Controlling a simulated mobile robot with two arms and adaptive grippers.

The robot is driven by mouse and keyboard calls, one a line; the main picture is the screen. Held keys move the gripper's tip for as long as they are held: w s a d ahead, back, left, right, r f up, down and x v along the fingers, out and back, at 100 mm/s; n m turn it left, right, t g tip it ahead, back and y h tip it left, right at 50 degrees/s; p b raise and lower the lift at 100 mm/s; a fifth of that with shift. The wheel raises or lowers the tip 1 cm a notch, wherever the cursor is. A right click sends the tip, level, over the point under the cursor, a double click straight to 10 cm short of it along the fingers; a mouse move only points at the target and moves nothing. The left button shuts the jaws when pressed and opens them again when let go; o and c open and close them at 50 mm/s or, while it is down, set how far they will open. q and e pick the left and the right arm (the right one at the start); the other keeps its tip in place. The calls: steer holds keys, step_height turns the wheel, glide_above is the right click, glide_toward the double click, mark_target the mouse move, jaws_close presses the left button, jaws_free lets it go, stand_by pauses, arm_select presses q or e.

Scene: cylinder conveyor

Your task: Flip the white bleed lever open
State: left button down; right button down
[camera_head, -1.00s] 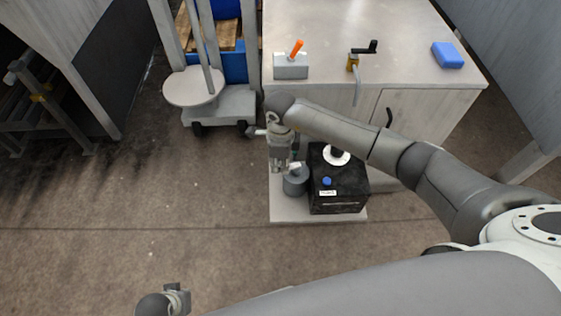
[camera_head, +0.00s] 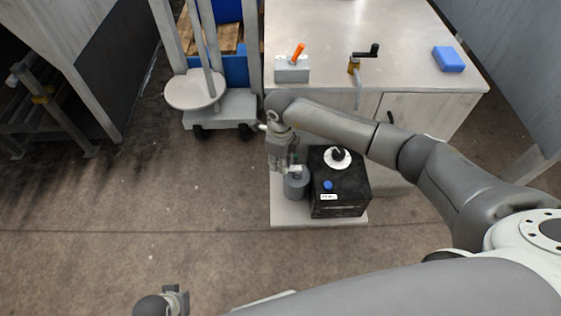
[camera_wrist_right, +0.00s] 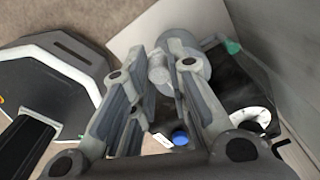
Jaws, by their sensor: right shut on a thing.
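My right gripper (camera_head: 287,165) points down over a grey cylinder (camera_head: 296,186) beside a black box. It is shut on a small pale piece at the cylinder's top, which I take to be the white bleed lever (camera_head: 295,168); the fingers hide most of it. In the right wrist view the gripper (camera_wrist_right: 175,62) has its fingertips at the grey cylinder (camera_wrist_right: 190,72), and the lever's angle cannot be made out. My left gripper (camera_head: 178,299) is at the bottom left, away from everything; its jaws are too small to read.
The black box (camera_head: 335,195) has a blue button (camera_head: 328,185) and a white dial (camera_head: 338,158) close by. Behind stand a cabinet with an orange-lever block (camera_head: 291,75), a crank (camera_head: 362,58) and a blue block (camera_head: 448,59). A cart (camera_head: 195,90) stands left. The floor at left is clear.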

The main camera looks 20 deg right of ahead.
steer(key=c, duration=1.5)
jaws_free()
steer(key=shift+o, duration=0.6)
steer(key=shift+w+r, duration=0.1)
steer(key=shift+r, duration=0.2)
step_height(320, 180, up, 11)
steer(key=shift+r, duration=0.2)
